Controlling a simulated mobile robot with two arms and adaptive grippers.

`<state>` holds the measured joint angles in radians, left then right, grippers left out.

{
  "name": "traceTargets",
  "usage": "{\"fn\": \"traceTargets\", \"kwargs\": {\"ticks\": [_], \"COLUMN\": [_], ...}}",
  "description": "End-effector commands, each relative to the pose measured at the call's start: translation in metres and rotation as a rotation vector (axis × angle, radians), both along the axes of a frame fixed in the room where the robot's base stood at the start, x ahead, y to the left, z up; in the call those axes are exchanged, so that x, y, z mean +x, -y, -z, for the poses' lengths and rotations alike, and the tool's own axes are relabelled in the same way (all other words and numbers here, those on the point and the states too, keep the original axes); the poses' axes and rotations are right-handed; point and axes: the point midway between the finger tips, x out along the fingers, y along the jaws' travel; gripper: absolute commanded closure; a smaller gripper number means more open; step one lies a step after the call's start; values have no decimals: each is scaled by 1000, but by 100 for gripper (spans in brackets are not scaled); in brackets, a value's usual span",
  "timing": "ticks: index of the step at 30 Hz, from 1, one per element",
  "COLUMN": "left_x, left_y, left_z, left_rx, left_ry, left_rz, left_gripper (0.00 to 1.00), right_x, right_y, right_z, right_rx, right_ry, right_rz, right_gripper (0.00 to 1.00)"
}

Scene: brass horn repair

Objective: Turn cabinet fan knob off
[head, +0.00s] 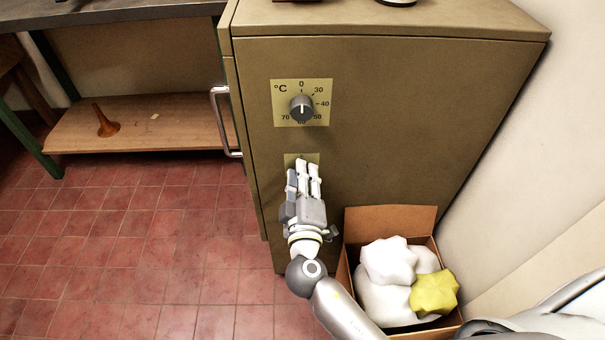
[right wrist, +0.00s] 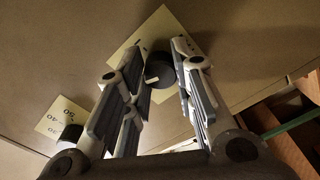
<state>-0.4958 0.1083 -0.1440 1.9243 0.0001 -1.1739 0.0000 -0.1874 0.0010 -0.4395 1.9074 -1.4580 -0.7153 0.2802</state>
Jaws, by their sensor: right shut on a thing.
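The fan knob (right wrist: 160,68) is a dark round knob on a yellow plate (right wrist: 157,30) on the cabinet front. In the right wrist view it sits between the fingertips, with a white mark on its edge. My right gripper (head: 308,165) is shut on this knob. In the head view its fingers hide the knob and most of its plate (head: 290,158). The plate's lettering is too small and covered to read. The beige cabinet (head: 400,110) stands upright, its front facing me. My left gripper is not in view.
A temperature dial (head: 302,107) sits above the fan knob, pointing near 0. A cardboard box (head: 390,217) with white and yellow crumpled lumps stands right of my right arm. A door handle (head: 225,121) is at left. An orange-brown cone (head: 106,121) stands on a low shelf (head: 170,135).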

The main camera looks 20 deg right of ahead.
Motion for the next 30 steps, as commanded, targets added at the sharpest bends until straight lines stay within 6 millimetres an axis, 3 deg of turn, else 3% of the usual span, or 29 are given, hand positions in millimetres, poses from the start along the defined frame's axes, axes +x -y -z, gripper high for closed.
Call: {"fn": "traceTargets", "kwargs": {"ticks": [15, 30], "left_x": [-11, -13], "left_y": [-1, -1], "left_z": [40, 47], "left_rx": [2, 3], "left_ry": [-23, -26], "left_rz": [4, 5], "left_gripper": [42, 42], "right_x": [-1, -1], "right_y": [0, 0], "right_z": [2, 3], "right_rx": [-296, -341], "right_ry": [-92, -105], "right_rz": [0, 0], "right_gripper": [100, 100]}}
